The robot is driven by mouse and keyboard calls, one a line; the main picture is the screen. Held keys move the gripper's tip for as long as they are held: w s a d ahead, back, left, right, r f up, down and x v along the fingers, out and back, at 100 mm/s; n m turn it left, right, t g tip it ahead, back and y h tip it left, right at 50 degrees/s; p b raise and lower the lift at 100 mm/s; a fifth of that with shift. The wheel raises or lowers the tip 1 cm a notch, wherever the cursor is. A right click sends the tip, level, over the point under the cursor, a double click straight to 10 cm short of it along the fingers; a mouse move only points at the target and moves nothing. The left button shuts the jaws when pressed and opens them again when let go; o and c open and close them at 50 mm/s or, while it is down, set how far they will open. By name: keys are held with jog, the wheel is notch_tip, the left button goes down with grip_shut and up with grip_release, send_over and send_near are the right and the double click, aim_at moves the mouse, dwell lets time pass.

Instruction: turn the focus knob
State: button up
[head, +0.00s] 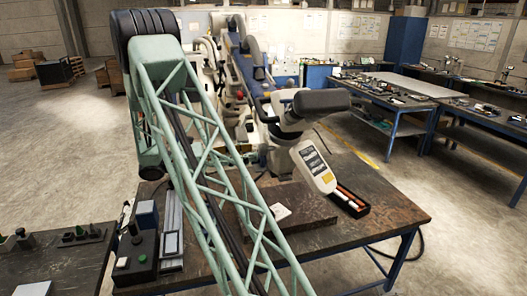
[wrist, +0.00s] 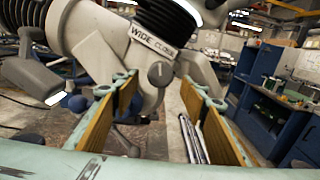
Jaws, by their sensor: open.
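In the wrist view, a pale grey rounded housing marked "WIDE CLOSE" carries a small round grey knob (wrist: 160,74). I cannot tell for sure that this is the focus knob. My gripper (wrist: 158,93) is open, its two brown-padded fingers spread on either side of the knob and the lower housing. I see no clear contact. A black ribbed part (wrist: 168,16) sits above the label. My gripper cannot be made out there, and my green lattice arm covers part of the scene.
The dark workbench (head: 385,216) holds a flat brown slab (head: 305,218) and a black tray (head: 350,201) with small items. A control box (head: 135,256) stands at its left. Other benches (head: 400,85) stand at the back right. Open concrete floor lies between.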

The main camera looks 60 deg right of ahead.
aim_at(259, 151)
jog(key=shift+x, duration=3.1)
jog(key=c, duration=0.8)
